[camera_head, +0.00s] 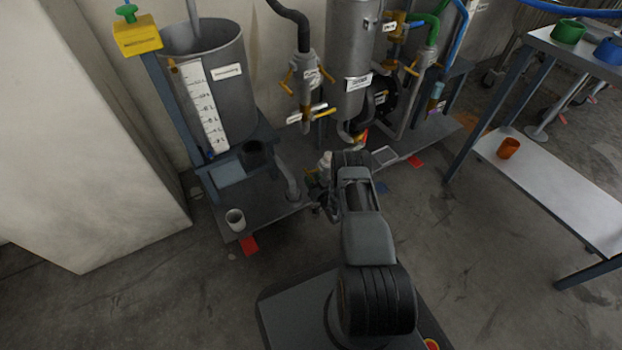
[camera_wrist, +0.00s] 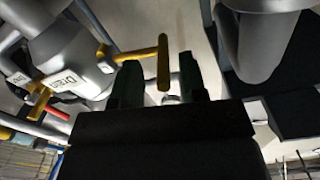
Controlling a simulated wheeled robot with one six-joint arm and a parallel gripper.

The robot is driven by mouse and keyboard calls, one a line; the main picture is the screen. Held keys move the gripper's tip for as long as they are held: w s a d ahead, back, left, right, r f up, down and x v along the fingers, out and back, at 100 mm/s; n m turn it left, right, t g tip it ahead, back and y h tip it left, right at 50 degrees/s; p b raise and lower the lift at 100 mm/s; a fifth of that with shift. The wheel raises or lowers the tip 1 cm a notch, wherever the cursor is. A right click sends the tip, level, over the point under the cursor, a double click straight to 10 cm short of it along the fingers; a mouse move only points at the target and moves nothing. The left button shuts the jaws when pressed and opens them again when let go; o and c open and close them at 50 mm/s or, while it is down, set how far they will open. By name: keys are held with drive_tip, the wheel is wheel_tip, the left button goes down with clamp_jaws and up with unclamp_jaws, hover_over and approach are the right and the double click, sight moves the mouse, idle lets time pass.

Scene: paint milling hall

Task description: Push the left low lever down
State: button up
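A yellow lever (camera_wrist: 163,62) with a bar-shaped handle shows in the wrist view, in line with the gap between my fingertips. Its arm runs left to a grey pipe fitting with a "Drain" label (camera_wrist: 60,80). My gripper (camera_wrist: 158,75) is open, its two dark fingers apart; I cannot tell whether either touches the lever. In the head view my gripper (camera_head: 324,188) is low in front of the pipework, partly hidden by my arm. A yellow lever handle (camera_head: 325,112) shows there below the left hose fitting; I cannot tell if it is the same lever.
A grey vessel (camera_head: 238,90) with a white scale stands at the left on a dark stand, with a cup (camera_head: 235,219) on its lower plate. A grey cylinder (camera_head: 352,60) stands behind my arm. A table (camera_head: 575,195) is at the right. Floor between is mostly clear.

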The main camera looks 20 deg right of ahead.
drive_tip(key=shift+a, duration=0.15)
drive_tip(key=shift+c, duration=0.7)
clamp_jaws()
